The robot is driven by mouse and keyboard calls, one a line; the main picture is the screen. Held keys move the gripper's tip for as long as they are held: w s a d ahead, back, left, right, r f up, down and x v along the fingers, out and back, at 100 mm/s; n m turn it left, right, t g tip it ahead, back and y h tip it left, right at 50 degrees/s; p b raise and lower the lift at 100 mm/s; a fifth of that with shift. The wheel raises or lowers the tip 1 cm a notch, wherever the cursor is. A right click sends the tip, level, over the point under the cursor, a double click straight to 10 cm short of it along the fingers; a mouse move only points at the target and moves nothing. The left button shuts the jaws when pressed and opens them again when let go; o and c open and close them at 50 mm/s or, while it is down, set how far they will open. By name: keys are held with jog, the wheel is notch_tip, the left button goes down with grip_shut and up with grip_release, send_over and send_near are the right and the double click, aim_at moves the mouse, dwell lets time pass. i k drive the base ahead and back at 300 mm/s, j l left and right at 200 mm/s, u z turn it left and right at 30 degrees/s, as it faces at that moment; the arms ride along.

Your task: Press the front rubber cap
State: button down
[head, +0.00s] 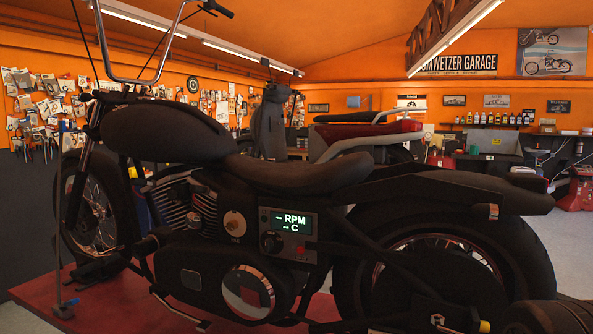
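A dark motorcycle (170,132) stands side-on on a red lift platform (32,292), its front wheel (96,215) at the left. A small panel (297,224) on its side shows "-- RPM" and "-- C". The panel carries a black round knob (270,243) and a small red switch (300,251). A round pale disc (235,222) sits just left of the panel. I cannot tell which part, if any, is the front rubber cap. My gripper is not in view.
A thin upright rod (61,215) with a blue piece near its foot stands beside the front wheel. A dark rounded shape (548,316) fills the bottom right corner. Another motorcycle with a red tail (370,136) stands behind. Tools hang on the orange wall (45,100).

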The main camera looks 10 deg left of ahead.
aim_at(135, 180)
jog(key=j+z, duration=0.85)
jog(key=j, duration=0.2)
jog(key=j+z, duration=0.15)
jog(key=j, duration=0.2)
jog(key=k+j+z, duration=0.15)
jog(key=j, duration=0.2)
jog(key=k+j+z, duration=0.2)
jog(key=j, duration=0.15)
jog(key=k+j, duration=0.1)
jog(key=j, duration=0.25)
jog(key=j+z, duration=0.1)
jog(key=j, duration=0.3)
jog(key=k+j, duration=0.15)
jog(key=j, duration=0.2)
jog(key=k+j, duration=0.1)
jog(key=j, duration=0.25)
jog(key=k+j, duration=0.15)
jog(key=j, duration=0.15)
jog(key=k+j, duration=0.1)
jog(key=j, duration=0.25)
jog(key=k+j, duration=0.15)
jog(key=j, duration=0.2)
jog(key=k+j+z, duration=0.1)
jog(key=j, duration=0.2)
